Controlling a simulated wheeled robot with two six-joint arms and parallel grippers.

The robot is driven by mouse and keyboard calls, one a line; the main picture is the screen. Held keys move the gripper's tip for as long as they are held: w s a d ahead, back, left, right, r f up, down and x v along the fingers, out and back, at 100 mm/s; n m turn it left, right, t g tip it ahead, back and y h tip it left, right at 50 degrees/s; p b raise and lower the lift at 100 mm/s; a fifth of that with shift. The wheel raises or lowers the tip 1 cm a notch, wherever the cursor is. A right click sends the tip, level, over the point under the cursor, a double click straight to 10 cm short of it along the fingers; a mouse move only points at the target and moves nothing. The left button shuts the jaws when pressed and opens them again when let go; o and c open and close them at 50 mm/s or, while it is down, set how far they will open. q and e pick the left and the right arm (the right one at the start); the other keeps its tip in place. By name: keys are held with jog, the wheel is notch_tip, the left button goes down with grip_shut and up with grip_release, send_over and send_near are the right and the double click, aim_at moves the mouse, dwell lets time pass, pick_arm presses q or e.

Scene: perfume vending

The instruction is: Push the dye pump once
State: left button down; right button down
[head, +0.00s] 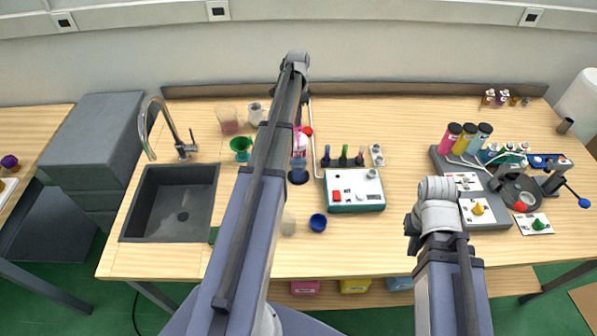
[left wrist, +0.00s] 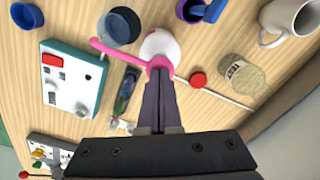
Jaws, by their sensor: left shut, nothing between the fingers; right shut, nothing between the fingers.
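The dye pump (left wrist: 163,47) shows in the left wrist view as a white round body with a pink head and a long pink spout pointing left. In the head view its pink part (head: 301,141) shows just right of my left arm. My left gripper (left wrist: 158,72) is shut and empty, its fingertips at the pink head; I cannot tell whether they press on it. In the head view my left arm hides most of this gripper. My right gripper (head: 411,226) is shut and empty over the table's front, partly hidden by its own wrist.
A teal-edged device (head: 354,190) with a red button stands right of the pump. A red-tipped stirring rod (left wrist: 198,79) and a beaker marked TEST (left wrist: 242,73) are close by. A blue cup (head: 318,223) is in front. A sink (head: 172,202) is at left, a dispensing machine (head: 477,160) at right.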

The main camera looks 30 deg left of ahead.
pick_arm(q)
jog(key=shift+f, duration=0.4)
jog(key=shift+r, duration=0.25)
jog(key=shift+r+p, duration=1.35)
notch_tip(320, 180, up, 6)
jog(key=p, duration=0.6)
